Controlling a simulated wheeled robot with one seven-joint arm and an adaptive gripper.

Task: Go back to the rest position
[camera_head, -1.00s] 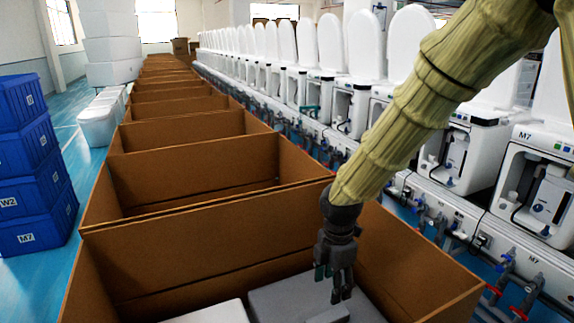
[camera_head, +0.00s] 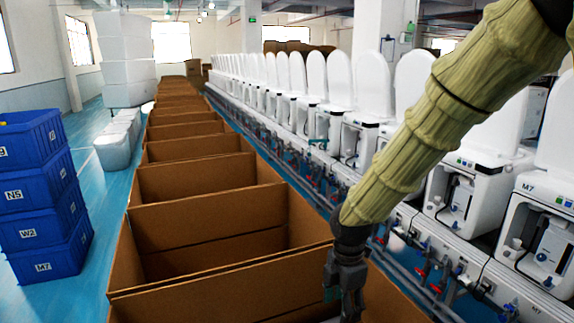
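My gripper (camera_head: 345,292) is at the lower middle of the head view, at the end of my arm in its yellow-green sleeve. It points down over the nearest cardboard box (camera_head: 225,292), in front of the box's far wall. Its fingertips are near or past the bottom edge of the picture, so I cannot tell whether they are open or shut. No object shows in it.
A long row of open cardboard boxes (camera_head: 190,222) runs away from me. White toilets (camera_head: 455,200) with raised lids stand along a line with pipes on the right. Blue crates (camera_head: 45,215) are stacked at left. Blue floor (camera_head: 95,285) between crates and boxes is free.

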